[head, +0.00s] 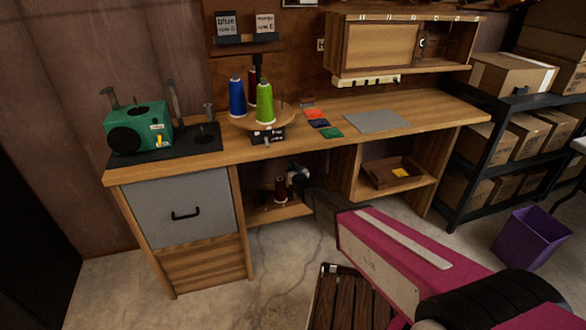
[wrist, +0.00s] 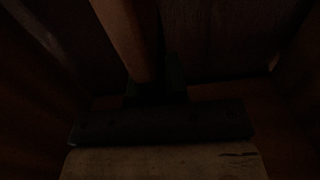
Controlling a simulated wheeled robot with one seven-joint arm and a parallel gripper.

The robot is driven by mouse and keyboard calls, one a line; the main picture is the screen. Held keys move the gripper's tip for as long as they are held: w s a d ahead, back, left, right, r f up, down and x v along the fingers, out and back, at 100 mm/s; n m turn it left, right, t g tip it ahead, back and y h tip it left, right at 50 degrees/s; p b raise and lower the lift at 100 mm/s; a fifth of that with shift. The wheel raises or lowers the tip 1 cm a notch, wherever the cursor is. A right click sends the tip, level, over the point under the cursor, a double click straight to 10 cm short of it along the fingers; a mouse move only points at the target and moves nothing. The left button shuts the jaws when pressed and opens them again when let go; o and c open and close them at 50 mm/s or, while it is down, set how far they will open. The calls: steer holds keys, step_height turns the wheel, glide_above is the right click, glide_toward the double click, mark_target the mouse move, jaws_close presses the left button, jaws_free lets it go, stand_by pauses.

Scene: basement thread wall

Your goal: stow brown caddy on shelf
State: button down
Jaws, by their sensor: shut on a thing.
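My gripper (head: 298,178) reaches into the open bay under the bench, at the end of my pink arm. In the dark wrist view, a brown wooden bar (wrist: 124,38) runs up from between the fingers of my gripper (wrist: 157,95); it looks like the handle of the brown caddy, and the gripper is shut on it. The caddy's body is hard to make out in the dark bay. A dark red thread cone (head: 281,190) stands just left of my gripper; I cannot tell whether it is in the caddy. The bay's shelf (head: 284,212) shows below.
Right of the bay, a shelf holds a brown tray (head: 375,178) with a yellow item. The bench top (head: 205,158) carries thread cones and a green machine (head: 138,128). A grey drawer (head: 180,205) is left, a slatted wooden thing (head: 347,300) in front, a purple bin (head: 530,238) right.

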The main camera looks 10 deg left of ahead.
steer(key=c, duration=1.1)
jaws_free()
steer(key=shift+o, duration=0.2)
steer(key=v, duration=1.1)
steer(key=s+d+m+g+h, duration=0.1)
steer(key=d+m+g+h, duration=0.4)
steer(key=d, duration=1.7)
steer(key=s+d+r+g+h, duration=0.2)
steer(key=s+d+g, duration=0.3)
steer(key=s+d, duration=0.3)
steer(key=s+d+r+m+g+h, duration=0.1)
steer(key=s+d+r+g+h, duration=0.1)
steer(key=s+d+g, duration=0.3)
steer(key=s+d, duration=0.4)
steer(key=d, duration=0.1)
steer(key=shift+r+h, duration=0.3)
